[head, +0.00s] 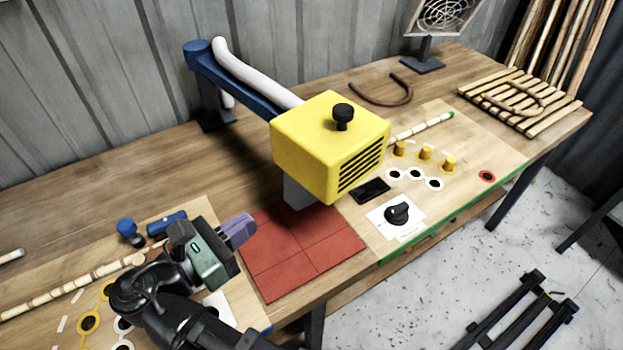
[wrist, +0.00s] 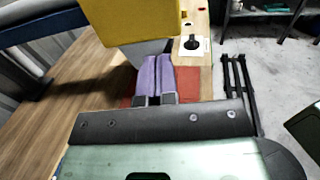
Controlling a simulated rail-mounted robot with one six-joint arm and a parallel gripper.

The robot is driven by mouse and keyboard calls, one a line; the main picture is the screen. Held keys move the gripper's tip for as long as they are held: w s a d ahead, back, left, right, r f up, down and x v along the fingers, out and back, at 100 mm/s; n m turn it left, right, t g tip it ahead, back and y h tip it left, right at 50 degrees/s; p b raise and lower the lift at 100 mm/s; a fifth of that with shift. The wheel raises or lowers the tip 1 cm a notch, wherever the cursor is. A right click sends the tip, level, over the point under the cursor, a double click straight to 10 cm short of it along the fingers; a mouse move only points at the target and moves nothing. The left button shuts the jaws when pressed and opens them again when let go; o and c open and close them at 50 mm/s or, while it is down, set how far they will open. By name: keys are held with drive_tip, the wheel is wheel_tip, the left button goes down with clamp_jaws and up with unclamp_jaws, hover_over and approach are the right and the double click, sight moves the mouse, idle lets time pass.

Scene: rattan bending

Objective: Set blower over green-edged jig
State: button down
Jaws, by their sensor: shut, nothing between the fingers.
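The blower is a yellow box (head: 320,150) with dark slats and a black knob (head: 343,115) on top, on a blue swing arm (head: 235,85) with a white hose. It hangs over the red tiles (head: 290,262), left of the green-edged jig (head: 460,190). Its grey nozzle (head: 303,193) points down. My gripper (head: 245,228) is shut and empty, low over the tiles' left edge, left of the blower and apart from it in the head view. In the wrist view the purple fingers (wrist: 158,75) are together, with the yellow box (wrist: 130,20) beyond them.
The green-edged jig carries orange pegs (head: 425,153), white rings and a black dial (head: 397,213). A second jig board with a rattan pole (head: 70,293) lies at left. A fan (head: 440,20) and slatted rack (head: 520,100) stand at the back right.

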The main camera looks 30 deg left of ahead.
sight(316, 178)
drive_tip(key=x, duration=1.3)
drive_tip(key=shift+w+d, duration=0.1)
drive_tip(key=shift+w, duration=0.2)
